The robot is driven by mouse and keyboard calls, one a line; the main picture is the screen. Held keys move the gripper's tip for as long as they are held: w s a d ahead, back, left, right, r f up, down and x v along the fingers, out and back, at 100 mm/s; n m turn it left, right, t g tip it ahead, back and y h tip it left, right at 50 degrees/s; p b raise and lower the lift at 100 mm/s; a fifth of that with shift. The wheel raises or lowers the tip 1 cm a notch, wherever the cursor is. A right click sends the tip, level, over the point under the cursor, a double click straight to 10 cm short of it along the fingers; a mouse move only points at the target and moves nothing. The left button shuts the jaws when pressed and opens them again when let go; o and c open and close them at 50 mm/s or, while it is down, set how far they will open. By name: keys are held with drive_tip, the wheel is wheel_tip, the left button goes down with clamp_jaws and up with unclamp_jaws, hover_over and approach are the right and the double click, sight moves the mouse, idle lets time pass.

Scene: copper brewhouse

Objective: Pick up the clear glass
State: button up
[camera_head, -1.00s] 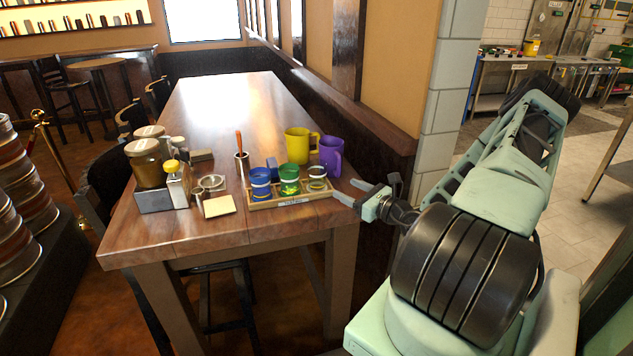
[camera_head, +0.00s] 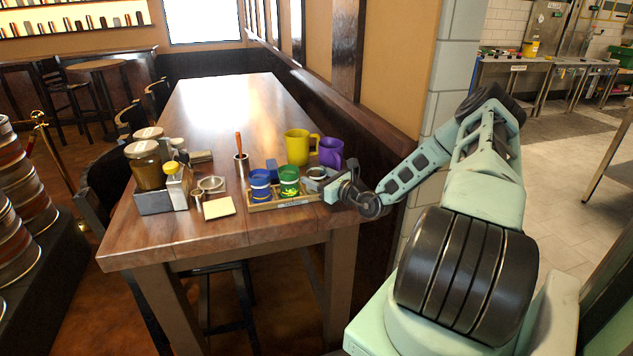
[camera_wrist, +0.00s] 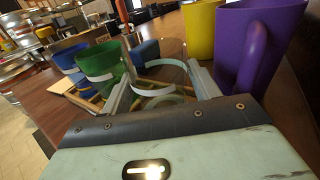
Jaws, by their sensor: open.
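The clear glass (camera_head: 316,173) stands upright in the right end of a wooden tray (camera_head: 283,204), partly hidden by my gripper. In the wrist view the clear glass (camera_wrist: 163,66) shows as a see-through cup with a pale band. My gripper (camera_head: 328,184) is low at the tray's right end. In the wrist view my gripper (camera_wrist: 162,78) is open, with one finger on each side of the clear glass. I cannot tell whether either finger touches it.
A green glass (camera_head: 289,181) and a blue glass (camera_head: 260,185) share the tray. A yellow mug (camera_head: 297,147) and a purple mug (camera_head: 330,152) stand close behind. A condiment caddy (camera_head: 154,203) is at left. The table (camera_head: 222,105) is clear farther back.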

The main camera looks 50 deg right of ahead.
drive_tip(key=c, duration=0.8)
drive_tip(key=shift+r, duration=0.1)
